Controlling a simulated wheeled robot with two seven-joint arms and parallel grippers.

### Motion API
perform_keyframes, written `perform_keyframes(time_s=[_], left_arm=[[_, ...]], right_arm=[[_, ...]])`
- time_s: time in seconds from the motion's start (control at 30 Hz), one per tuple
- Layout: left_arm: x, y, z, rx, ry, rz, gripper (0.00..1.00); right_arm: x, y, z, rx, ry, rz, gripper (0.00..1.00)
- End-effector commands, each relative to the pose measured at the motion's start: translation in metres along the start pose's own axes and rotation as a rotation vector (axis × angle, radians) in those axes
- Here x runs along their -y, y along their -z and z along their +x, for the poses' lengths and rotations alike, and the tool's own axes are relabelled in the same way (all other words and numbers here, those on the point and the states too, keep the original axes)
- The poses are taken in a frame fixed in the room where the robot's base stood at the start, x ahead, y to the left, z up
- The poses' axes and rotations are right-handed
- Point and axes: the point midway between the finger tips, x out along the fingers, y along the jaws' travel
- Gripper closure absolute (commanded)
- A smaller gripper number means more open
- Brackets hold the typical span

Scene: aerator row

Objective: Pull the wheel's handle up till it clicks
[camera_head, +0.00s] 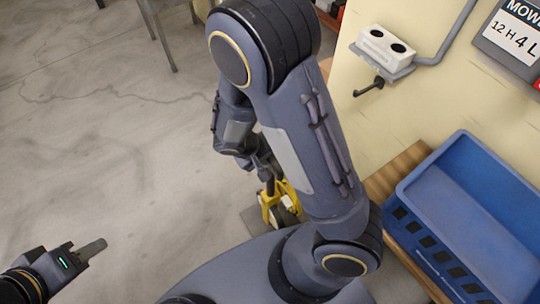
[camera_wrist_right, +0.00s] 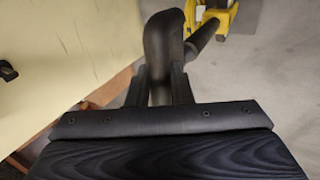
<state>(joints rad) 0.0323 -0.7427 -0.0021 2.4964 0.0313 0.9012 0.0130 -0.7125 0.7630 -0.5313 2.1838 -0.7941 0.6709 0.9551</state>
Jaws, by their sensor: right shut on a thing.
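The yellow wheel (camera_head: 278,203) stands low on the floor beside my right arm in the head view, partly hidden by that arm. Its yellow frame also shows at the top right of the right wrist view (camera_wrist_right: 222,17). The black handle (camera_wrist_right: 158,42) rises between the fingers of my right gripper (camera_wrist_right: 158,88), which is shut on it. In the head view my right gripper (camera_head: 262,166) is small and dark, just above the yellow frame. My left gripper (camera_head: 92,248) is at the lower left, far from the wheel; its finger gap cannot be made out.
A blue crate (camera_head: 412,196) sits on a wooden bench (camera_head: 398,168) at the right. A cream wall (camera_head: 412,112) carries a white socket box (camera_head: 384,46), a black hook (camera_head: 370,87) and a sign (camera_head: 515,38).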

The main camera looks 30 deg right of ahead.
Motion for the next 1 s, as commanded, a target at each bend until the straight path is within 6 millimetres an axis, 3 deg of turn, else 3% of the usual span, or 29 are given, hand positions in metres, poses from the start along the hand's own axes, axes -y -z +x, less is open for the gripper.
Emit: perform_keyframes(time_s=[1.0], left_arm=[[-0.019,0.021,-0.043,0.0,0.0,0.0,0.64]], right_arm=[[-0.031,0.001,-0.058,-0.002,0.0,0.001,0.98]])
